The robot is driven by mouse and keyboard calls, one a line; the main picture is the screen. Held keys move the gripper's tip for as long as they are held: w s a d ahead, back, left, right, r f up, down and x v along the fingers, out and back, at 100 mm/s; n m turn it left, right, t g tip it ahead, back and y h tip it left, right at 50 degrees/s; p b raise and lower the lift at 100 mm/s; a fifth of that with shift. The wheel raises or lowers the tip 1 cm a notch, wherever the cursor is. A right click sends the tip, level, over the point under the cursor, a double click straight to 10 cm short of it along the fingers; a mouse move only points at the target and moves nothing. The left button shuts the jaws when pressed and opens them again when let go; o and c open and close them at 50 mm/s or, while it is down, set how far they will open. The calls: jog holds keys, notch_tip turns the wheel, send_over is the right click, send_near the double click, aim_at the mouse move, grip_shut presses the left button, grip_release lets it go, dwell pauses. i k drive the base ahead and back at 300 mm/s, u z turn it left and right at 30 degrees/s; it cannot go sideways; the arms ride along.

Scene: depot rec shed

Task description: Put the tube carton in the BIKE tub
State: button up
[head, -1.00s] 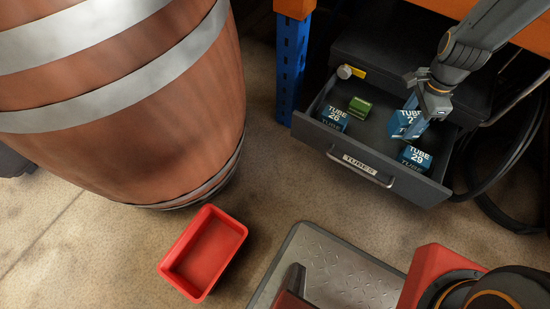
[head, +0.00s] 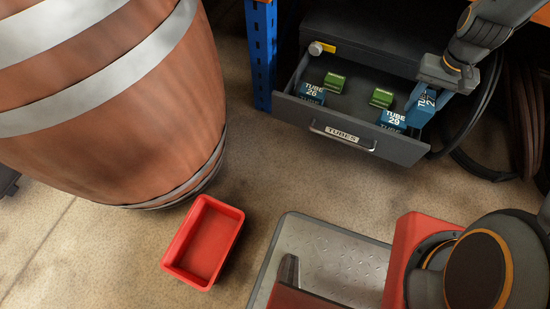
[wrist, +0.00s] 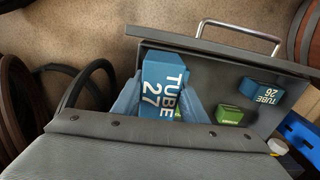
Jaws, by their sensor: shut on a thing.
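My gripper (head: 434,92) is shut on a blue carton marked TUBE 27 (head: 427,102), at the right side of the open drawer. The carton also shows in the wrist view (wrist: 162,88), between the two fingers (wrist: 160,100). In the drawer, the blue TUBE 29 carton (head: 394,119) is close beside the held one, and the blue TUBE 26 carton (head: 312,93) stands at the left. A red tub (head: 205,240) sits empty on the floor; no BIKE lettering is visible on it.
The drawer, labelled TUBES (head: 341,134), also holds two small green boxes (head: 334,83). A large wooden barrel (head: 120,110) stands at the left. A blue rack post (head: 260,55) rises beside the drawer. Dark hoops or tyres (head: 510,110) are at the right. Floor is clear between drawer and tub.

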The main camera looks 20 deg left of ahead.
aim_at(211, 245)
jog(key=u, duration=0.25)
jog(key=k, duration=0.9)
jog(key=u, duration=0.8)
jog(key=k, duration=0.3)
jog(key=u, duration=0.1)
